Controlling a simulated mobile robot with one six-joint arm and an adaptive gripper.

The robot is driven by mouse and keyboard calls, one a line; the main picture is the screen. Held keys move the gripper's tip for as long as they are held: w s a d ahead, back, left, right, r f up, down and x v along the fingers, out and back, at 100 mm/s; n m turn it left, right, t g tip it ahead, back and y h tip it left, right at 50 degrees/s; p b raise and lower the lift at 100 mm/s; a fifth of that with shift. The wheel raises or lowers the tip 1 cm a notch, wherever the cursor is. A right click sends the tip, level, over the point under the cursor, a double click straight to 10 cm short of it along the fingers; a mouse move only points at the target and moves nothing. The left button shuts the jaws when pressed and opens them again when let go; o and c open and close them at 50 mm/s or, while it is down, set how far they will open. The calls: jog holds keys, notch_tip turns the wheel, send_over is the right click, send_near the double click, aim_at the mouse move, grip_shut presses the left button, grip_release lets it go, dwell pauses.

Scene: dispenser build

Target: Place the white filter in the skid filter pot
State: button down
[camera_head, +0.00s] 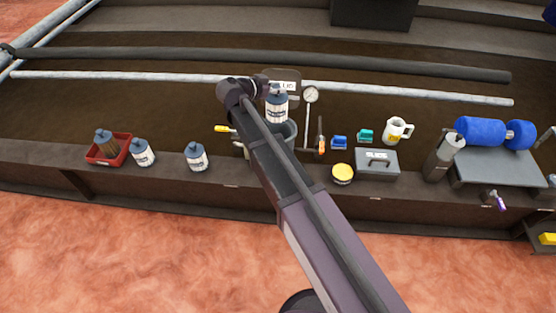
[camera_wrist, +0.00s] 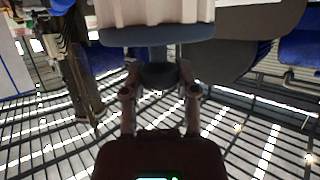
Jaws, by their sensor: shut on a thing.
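My gripper (camera_head: 270,88) is shut on the dark blue-grey top of a white filter (camera_head: 277,110), which has a dark printed label. The filter hangs roughly upright above a dark grey pot (camera_head: 289,130), probably the skid filter pot. My arm hides much of the pot, and I cannot tell whether the filter's lower end is inside its rim. In the wrist view, the fingers (camera_wrist: 160,90) close on the filter's stem, below its wide dark cap and pale ribbed body (camera_wrist: 150,12).
Two similar white filters (camera_head: 142,153) (camera_head: 197,157) stand on the ledge at left. A red tray (camera_head: 122,149) holds a brown filter. A gauge (camera_head: 311,95), grey box (camera_head: 378,163), yellow-topped tin (camera_head: 342,174) and mug (camera_head: 397,130) stand right of the pot.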

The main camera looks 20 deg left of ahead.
jog(key=shift+w+d+f, duration=0.1)
jog(key=shift+w+f, duration=0.05)
jog(key=shift+f, duration=0.25)
jog(key=b, duration=1.4)
send_near(288, 128)
jog(key=w+r, duration=0.1)
jog(key=w+d+r, duration=0.2)
jog(key=r, duration=0.1)
jog(key=shift+w+d, duration=0.1)
jog(key=shift+w, duration=0.25)
notch_tip(288, 128, down, 4)
jog(key=b, duration=0.4)
jog(key=shift+f, duration=0.25)
jog(key=shift+f+b, duration=0.3)
jog(key=shift+b, duration=0.1)
jog(key=shift+s+d+f+b, duration=0.1)
jog(key=shift+f+b, duration=0.05)
jog(key=shift+b, duration=0.2)
